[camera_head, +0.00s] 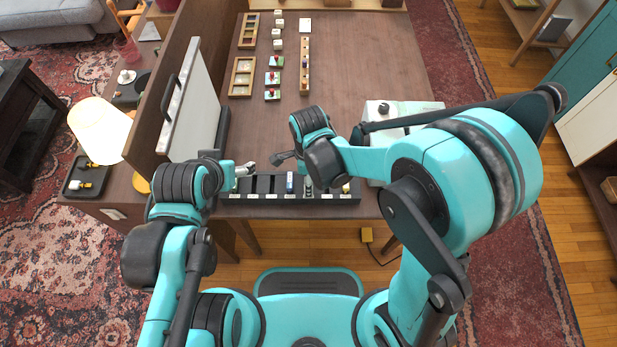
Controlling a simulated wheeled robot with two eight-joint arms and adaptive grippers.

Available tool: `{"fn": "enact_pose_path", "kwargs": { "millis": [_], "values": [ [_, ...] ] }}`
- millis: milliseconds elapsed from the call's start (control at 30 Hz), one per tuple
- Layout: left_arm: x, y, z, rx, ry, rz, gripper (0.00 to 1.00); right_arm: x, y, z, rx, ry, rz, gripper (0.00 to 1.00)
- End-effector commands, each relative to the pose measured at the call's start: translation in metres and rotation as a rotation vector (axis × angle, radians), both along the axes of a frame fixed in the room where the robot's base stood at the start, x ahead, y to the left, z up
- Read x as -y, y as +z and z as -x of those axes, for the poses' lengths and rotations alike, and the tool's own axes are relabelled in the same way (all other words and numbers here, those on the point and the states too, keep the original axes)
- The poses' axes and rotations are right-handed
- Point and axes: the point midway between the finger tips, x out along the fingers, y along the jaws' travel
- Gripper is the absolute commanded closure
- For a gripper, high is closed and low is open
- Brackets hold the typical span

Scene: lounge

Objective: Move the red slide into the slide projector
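Red is visible on small pieces lying on the table: the upper piece (272,77) and the lower piece (271,94) right of the wooden frame. I cannot tell which is the red slide. A white boxy device (420,106) at the right of the table, partly hidden by my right arm, may be the slide projector. My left gripper (245,170) is at the left end of a black slotted rack (335,200). My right gripper (281,158) is just behind the rack, pointing left. Both fingertips are too small to read, and I see nothing clearly held.
The rack holds several small items, one of them blue (290,183). Wooden frames (241,77) and a narrow wooden strip (305,65) lie farther back. A white panel with a black handle (196,105) stands at the left. The middle of the table (350,65) is clear.

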Motion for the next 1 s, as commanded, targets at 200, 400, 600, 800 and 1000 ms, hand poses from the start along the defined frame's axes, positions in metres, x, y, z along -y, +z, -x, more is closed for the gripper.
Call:
{"fn": "enact_pose_path", "kwargs": {
  "millis": [200,400,600,800,1000],
  "values": [
    [0.0,0.0,0.0,0.0,0.0,0.0,0.29,0.0,0.0,0.0,0.0,0.0,0.0,0.83],
    [0.0,0.002,0.0,0.0,0.0,0.0,0.29,0.0,0.002,0.0,0.0,0.0,0.0,0.83],
    [0.0,0.009,0.0,0.0,0.0,0.0,0.29,0.0,0.011,0.0,0.0,0.0,0.0,0.83],
    [0.0,0.015,0.0,0.0,0.0,0.0,0.29,0.0,0.019,0.0,0.0,0.0,0.0,0.83],
    [0.0,0.022,0.0,0.0,0.0,0.0,0.29,0.0,0.028,0.0,0.0,0.0,0.0,0.83]
  ]
}}
